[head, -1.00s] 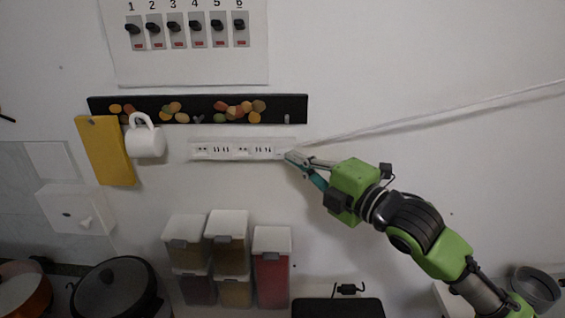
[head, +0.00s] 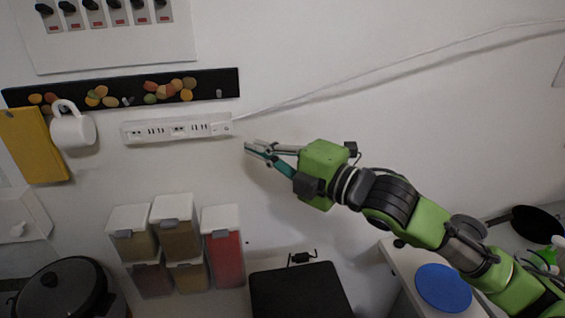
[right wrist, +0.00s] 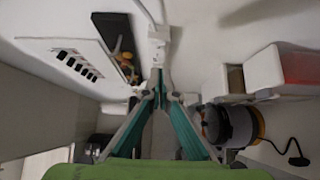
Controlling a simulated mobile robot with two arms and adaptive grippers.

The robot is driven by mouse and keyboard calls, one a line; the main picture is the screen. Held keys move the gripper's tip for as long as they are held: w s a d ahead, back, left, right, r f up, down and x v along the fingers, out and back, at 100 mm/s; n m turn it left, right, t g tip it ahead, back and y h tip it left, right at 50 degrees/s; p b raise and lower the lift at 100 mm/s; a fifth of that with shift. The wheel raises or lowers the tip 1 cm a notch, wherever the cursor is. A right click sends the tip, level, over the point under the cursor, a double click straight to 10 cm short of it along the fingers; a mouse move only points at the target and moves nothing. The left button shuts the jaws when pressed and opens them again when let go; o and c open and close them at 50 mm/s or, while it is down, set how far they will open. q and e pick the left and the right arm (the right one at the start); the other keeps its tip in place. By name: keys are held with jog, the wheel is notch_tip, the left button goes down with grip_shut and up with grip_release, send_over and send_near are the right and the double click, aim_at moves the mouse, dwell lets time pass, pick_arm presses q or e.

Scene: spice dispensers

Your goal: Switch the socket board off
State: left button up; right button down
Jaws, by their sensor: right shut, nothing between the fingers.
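The white socket board (head: 178,129) is fixed on the wall in the head view, below a black strip. It has several outlets and a small switch (head: 222,128) at its right end, beside the cable. Whether the switch is on or off is too small to tell. My right gripper (head: 248,147) is just right of and below that end, apart from it, with its fingers shut and empty. In the right wrist view the end of the socket board (right wrist: 157,52) shows ahead of the fingertips (right wrist: 158,80). My left gripper is not in view.
A white cable (head: 400,65) runs from the board up to the right. Spice containers (head: 222,245) and a black flat plate (head: 298,290) stand below. The wall right of the gripper is clear.

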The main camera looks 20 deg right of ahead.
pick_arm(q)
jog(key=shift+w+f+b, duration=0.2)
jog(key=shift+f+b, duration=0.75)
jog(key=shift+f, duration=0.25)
pick_arm(e)
jog(key=v, duration=0.5)
jog(key=shift+d+r, duration=0.2)
jog(key=shift+d, duration=0.15)
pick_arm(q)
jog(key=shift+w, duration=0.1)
pick_arm(e)
jog(key=shift+s, duration=0.15)
